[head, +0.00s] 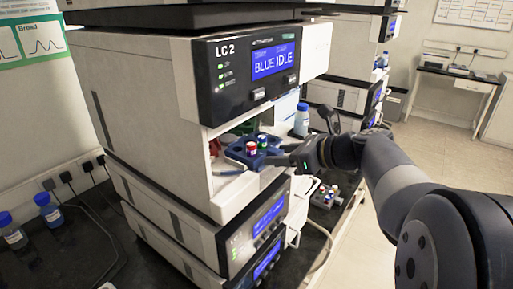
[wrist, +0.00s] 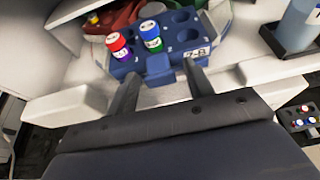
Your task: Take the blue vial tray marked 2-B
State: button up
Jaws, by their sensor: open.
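The blue vial tray (head: 270,160) sits in the open bay under the LC 2 display. In the wrist view the tray (wrist: 180,62) carries a white label (wrist: 197,52) that appears to read 2-B. I cannot tell whether the fingers touch the tab. In the head view my gripper (head: 288,159) reaches in from the right.
A blue-capped bottle (head: 302,120) stands right of the bay. A tray of vials (head: 325,196) sits lower right. White bay walls (head: 225,188) close in on the left. The floor (head: 440,150) at right is clear.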

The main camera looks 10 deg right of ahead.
jog(key=c, duration=0.9)
jog(key=shift+r, duration=0.1)
